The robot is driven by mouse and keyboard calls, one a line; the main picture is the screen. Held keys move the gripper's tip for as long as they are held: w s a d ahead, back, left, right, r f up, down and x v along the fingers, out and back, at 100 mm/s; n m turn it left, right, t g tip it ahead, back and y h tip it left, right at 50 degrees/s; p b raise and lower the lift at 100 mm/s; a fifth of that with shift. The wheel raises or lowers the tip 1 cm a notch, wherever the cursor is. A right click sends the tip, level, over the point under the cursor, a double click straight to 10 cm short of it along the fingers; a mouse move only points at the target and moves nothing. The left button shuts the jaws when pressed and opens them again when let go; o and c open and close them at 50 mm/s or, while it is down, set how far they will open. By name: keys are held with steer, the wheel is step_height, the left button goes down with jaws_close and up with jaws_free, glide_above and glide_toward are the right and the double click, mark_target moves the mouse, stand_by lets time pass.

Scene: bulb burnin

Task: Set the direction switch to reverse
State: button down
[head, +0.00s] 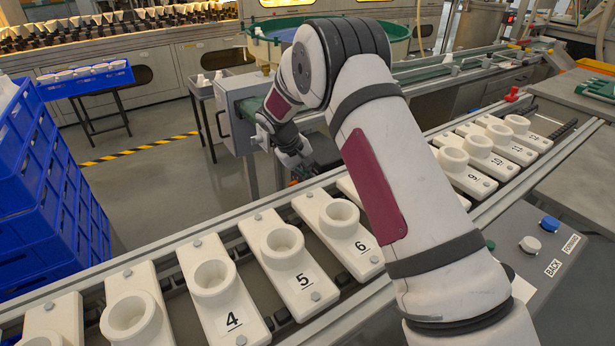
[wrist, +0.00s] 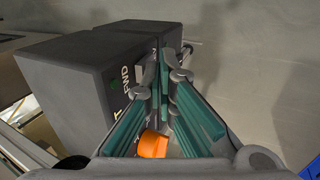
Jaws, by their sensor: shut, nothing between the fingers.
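A dark grey box (wrist: 75,70) fills the left of the wrist view. Its side face carries a white "FWD" label (wrist: 125,78) with a green mark beside it. My gripper (wrist: 164,62) has its teal fingers closed together with nothing held, its tips close in front of that face. Whether they touch it I cannot tell. The direction switch itself is not clearly visible; the fingers cover part of the labelled face. In the head view my gripper (head: 302,170) hangs low beyond the conveyor, small and partly hidden by my arm.
An orange cylinder (wrist: 153,144) shows beneath the fingers. In the head view, numbered white socket holders (head: 285,262) line the conveyor. Blue crates (head: 45,190) stand at left, and a panel with BACK and FORWARD labels (head: 535,250) is at right. Open floor (head: 150,190) lies beyond the conveyor.

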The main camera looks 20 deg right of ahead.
steer(key=v, duration=1.2)
